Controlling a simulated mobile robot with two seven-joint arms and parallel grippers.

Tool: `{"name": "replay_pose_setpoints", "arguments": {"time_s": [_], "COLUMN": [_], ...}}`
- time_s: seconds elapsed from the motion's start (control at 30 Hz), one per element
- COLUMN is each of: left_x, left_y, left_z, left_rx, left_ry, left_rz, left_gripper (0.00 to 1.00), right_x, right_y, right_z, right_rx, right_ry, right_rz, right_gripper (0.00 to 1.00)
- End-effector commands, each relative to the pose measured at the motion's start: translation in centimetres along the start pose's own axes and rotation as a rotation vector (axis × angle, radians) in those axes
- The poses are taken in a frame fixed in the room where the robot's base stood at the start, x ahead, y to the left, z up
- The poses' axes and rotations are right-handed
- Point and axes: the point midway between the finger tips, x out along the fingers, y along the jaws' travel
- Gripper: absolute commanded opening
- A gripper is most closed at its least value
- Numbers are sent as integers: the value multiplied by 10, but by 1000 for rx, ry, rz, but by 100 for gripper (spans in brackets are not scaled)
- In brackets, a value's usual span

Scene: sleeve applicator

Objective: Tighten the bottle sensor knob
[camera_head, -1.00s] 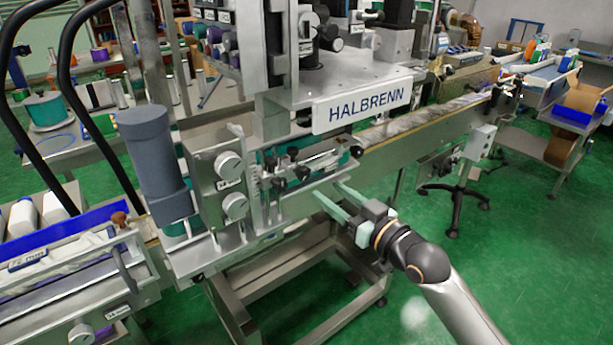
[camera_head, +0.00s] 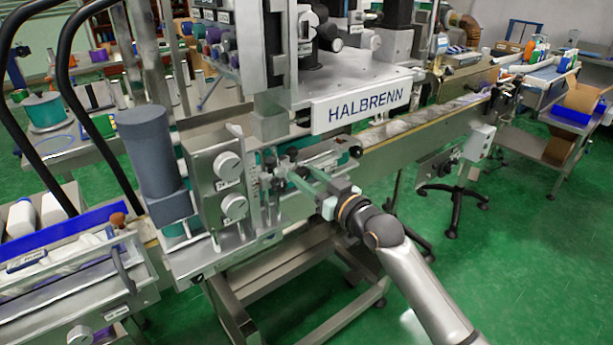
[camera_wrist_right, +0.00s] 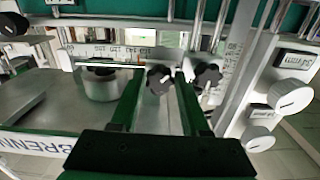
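A black lobed knob (camera_wrist_right: 158,80) appears between the two green fingertips of my right gripper (camera_wrist_right: 159,76) in the right wrist view. The fingers are apart, with a gap on each side of the knob. How deep the knob sits between them I cannot tell. A second black lobed knob (camera_wrist_right: 207,75) is just right of the right finger. I see no label telling which is the bottle sensor knob. In the head view my right gripper (camera_head: 294,176) reaches the front of the machine, its fingertips overlapping the small dark knobs and partly hiding them. My left gripper is not in view.
A scale bar (camera_wrist_right: 110,52) runs behind the knobs. Two round dials (camera_head: 228,165) are left of the gripper on a grey box. The HALBRENN plate (camera_head: 363,105) overhangs above right. A conveyor (camera_head: 430,130) extends right. Green floor in front is open.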

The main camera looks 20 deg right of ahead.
Motion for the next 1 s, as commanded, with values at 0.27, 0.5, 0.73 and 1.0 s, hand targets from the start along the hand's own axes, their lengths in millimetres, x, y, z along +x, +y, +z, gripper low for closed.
{"name": "replay_pose_setpoints", "arguments": {"time_s": [0.27, 0.5, 0.73, 1.0], "left_x": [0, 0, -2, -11], "left_y": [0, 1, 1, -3], "left_z": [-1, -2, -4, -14], "left_rx": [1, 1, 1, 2], "left_ry": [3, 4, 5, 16], "left_rz": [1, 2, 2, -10], "left_gripper": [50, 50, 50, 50], "right_x": [0, 0, 0, 0], "right_y": [0, 0, 0, 0], "right_z": [0, 0, 0, -3], "right_rx": [0, 0, 17, 141], "right_ry": [0, -1, -2, -2], "right_rz": [0, 0, 0, 1], "right_gripper": [13, 0, 0, 0]}}
